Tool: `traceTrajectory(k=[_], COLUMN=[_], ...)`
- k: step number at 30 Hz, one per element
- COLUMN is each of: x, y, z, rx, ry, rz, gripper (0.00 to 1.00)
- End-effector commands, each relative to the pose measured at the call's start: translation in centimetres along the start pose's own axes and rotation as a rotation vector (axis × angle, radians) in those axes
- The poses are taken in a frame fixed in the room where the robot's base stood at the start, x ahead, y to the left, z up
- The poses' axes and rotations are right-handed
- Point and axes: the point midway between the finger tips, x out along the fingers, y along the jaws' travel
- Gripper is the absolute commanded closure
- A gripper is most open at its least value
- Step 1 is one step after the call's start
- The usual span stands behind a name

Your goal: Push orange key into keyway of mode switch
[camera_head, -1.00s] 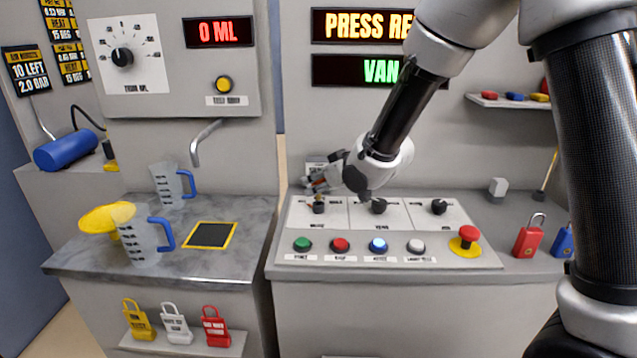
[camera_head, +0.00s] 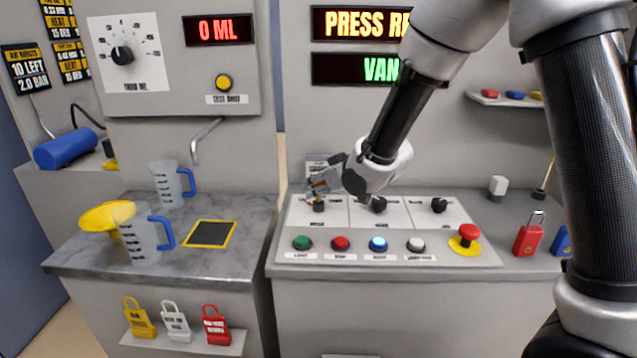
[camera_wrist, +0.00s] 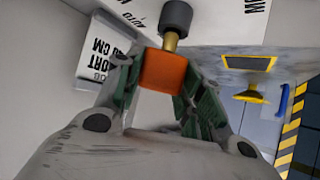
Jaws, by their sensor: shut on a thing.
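My gripper (camera_head: 316,184) is over the left end of the switch panel and is shut on the orange key. In the wrist view the orange key (camera_wrist: 163,71) sits between the green finger pads of my gripper (camera_wrist: 160,82). A brass shaft (camera_wrist: 170,41) runs from the key's orange head to a dark cylinder, which appears to be the mode switch (camera_wrist: 176,16). In the head view the mode switch (camera_head: 319,205) stands just below the fingers. I cannot tell how deep the shaft sits in the keyway.
Two black knobs (camera_head: 378,204) and (camera_head: 439,205) stand to the right on the panel. A row of coloured buttons (camera_head: 341,243) and a red emergency stop (camera_head: 468,234) lie in front. A jug (camera_head: 141,240) stands on the left counter.

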Motion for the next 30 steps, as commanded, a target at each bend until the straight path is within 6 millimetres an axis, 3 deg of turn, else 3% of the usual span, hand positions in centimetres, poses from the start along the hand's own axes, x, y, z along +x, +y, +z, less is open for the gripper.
traceTrajectory(k=[24, 25, 28, 30], x=[1.1, 1.1, 1.1, 1.1], y=[0.0, 0.0, 0.0, 0.0], z=[1.7, 1.6, 1.6, 1.6], rx=[0.0, 0.0, 0.0, 0.0], ry=[-0.001, 0.0, 0.0, 0.0], rz=[0.0, 0.0, 0.0, 0.0], gripper=[0.8, 0.56, 0.38, 0.37])
